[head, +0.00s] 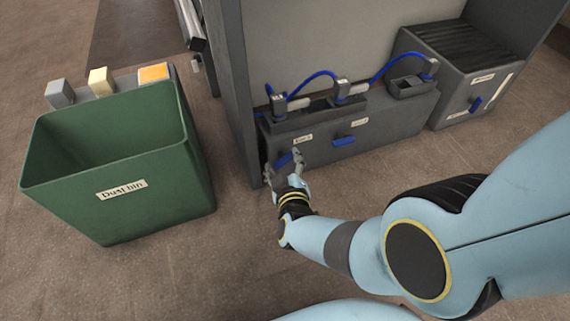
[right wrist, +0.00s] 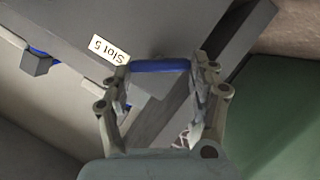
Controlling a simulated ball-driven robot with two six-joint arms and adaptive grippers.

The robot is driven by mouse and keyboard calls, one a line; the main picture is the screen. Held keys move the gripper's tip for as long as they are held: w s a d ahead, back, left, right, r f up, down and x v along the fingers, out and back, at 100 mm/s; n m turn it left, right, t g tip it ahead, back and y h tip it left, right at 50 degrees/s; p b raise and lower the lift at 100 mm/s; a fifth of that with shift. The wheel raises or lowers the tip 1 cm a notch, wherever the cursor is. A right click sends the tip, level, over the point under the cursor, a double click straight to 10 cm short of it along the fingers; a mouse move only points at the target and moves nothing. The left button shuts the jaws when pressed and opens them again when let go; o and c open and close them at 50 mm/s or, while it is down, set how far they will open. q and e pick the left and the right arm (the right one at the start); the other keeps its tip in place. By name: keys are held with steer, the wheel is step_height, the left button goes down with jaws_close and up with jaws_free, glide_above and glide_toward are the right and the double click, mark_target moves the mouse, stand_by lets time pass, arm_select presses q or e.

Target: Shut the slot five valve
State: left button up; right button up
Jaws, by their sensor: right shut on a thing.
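The slot five valve is a blue handle (head: 285,160) on the front of a long grey block (head: 330,160) below the gantry frame. A white label (right wrist: 109,50) reading "Slot 5" is beside it in the right wrist view. My right gripper (head: 284,164) is shut on this handle, one finger on each side. In the right wrist view the blue handle (right wrist: 160,66) spans between the fingertips of the right gripper (right wrist: 162,76). The fingers partly hide the handle in the head view, so its exact turn is hard to tell. My left gripper is not in view.
A second blue handle (head: 343,141) is to the right on the same block. Blue hoses (head: 314,77) run along its top. A grey box (head: 470,85) with another blue handle is at the right. A green dust bin (head: 125,185) stands on open floor to the left.

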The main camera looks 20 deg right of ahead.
stand_by(0.3)
steer(key=o, duration=1.2)
